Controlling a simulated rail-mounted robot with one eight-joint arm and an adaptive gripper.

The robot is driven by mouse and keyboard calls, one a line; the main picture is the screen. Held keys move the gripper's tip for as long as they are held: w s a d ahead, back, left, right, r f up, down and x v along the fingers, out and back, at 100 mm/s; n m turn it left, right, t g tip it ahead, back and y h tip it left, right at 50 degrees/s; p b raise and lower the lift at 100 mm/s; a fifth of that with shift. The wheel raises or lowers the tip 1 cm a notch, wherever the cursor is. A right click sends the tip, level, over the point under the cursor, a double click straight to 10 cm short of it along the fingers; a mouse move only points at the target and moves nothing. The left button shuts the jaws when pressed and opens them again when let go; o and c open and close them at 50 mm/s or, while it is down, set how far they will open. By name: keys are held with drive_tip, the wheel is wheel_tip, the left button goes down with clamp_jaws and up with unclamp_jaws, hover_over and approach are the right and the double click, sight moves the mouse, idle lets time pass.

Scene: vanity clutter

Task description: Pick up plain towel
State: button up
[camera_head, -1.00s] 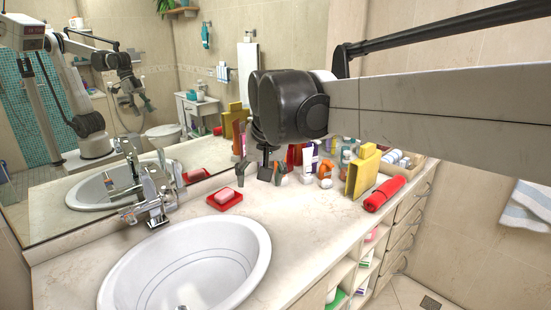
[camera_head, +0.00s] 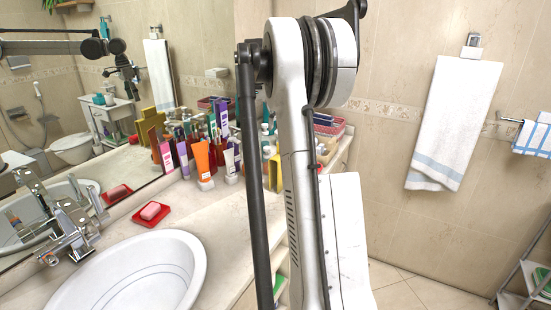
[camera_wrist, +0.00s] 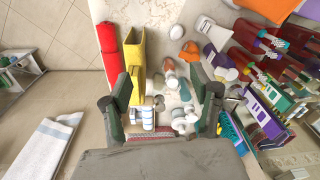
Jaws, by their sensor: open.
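In the wrist view, my open gripper (camera_wrist: 163,103) points down over the counter's end, its fingers spread either side of a cluster of small items. Between the fingers are a blue-striped white roll (camera_wrist: 148,118) and white rounded items (camera_wrist: 181,122), apparently by the basket. A plain red roll, like a rolled towel (camera_wrist: 109,45), lies left of the fingers beside a yellow item (camera_wrist: 134,55). A white hanging towel with pale blue bands (camera_head: 454,122) is on the wall in the head view. I cannot tell which is the plain towel. My arm hides the gripper there.
The sink (camera_head: 135,275) and a red soap dish (camera_head: 151,214) are at the left. Tubes and bottles (camera_head: 204,156) crowd the counter by the mirror. A pink basket (camera_head: 328,127) stands behind my arm. Floor at the right is clear, near a rack (camera_head: 528,275).

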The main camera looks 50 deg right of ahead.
drive_tip(key=s+d+f, duration=0.1)
drive_tip(key=d, duration=0.2)
drive_tip(key=s+d+f+m+p, duration=0.1)
drive_tip(key=d, duration=0.3)
drive_tip(key=s+d+f+m, duration=0.1)
drive_tip(key=d, duration=0.2)
drive_tip(key=shift+s+d+g+y, duration=0.25)
drive_tip(key=shift+d+g+y, duration=0.05)
drive_tip(key=shift+g, duration=0.1)
drive_tip(key=shift+s+d+f, duration=0.1)
drive_tip(key=shift+d+f, duration=0.05)
drive_tip(key=shift+f, duration=0.25)
wheel_tip(320, 180, down, 13)
drive_tip(key=p, duration=0.2)
drive_tip(key=shift+p, duration=0.35)
drive_tip(key=shift+f, duration=0.1)
drive_tip(key=c, duration=1.3)
